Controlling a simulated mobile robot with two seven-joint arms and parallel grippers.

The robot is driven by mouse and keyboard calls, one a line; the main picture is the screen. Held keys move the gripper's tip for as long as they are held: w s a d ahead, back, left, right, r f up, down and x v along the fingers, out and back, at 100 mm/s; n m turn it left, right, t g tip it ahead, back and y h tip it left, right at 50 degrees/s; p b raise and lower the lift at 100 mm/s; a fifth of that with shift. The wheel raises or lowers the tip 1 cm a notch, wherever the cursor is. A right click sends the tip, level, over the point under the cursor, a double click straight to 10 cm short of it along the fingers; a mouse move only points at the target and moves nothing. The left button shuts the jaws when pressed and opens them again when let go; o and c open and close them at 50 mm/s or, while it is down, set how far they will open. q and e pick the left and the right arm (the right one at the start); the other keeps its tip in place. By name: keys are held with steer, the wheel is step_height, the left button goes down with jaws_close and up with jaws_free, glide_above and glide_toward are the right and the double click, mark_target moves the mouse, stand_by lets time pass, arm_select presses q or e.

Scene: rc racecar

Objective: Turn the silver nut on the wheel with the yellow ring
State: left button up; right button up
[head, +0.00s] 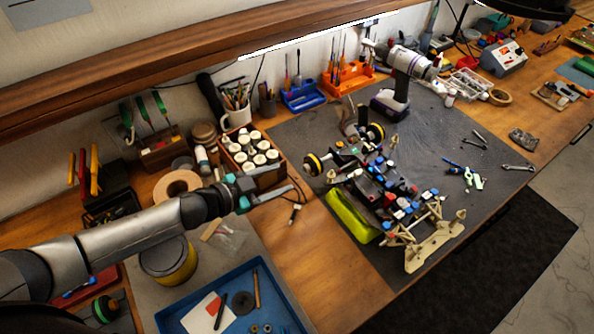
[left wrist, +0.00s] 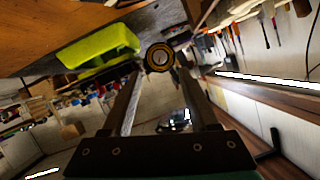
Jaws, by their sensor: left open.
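The partly built RC car (head: 385,190) stands on a dark grey mat. Its nearer wheel (head: 313,164) is black with a yellow ring and faces my left gripper. The farther wheel (head: 376,132) also shows yellow. My left gripper (head: 288,180) is open and empty, to the left of the nearer wheel and apart from it. In the left wrist view the ringed wheel (left wrist: 160,57) appears just beyond and between the open fingertips (left wrist: 160,76). The silver nut is too small to make out clearly at the wheel's centre. My right gripper is not in view.
A wooden box of white-capped bottles (head: 282,172) stands close behind my left gripper. A blue tray (head: 262,270) lies in front. A power drill (head: 398,80) stands behind the car. Bare wood (head: 315,255) lies left of the mat.

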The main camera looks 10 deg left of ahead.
mark_target(305, 170)
arm_select(q)
steer(key=x, duration=0.6)
steer(key=shift+w+d+f+b, duration=0.15)
steer(key=shift+w+d+b, duration=0.1)
steer(key=shift+w+b, duration=0.1)
steer(key=shift+c, duration=0.4)
jaws_close()
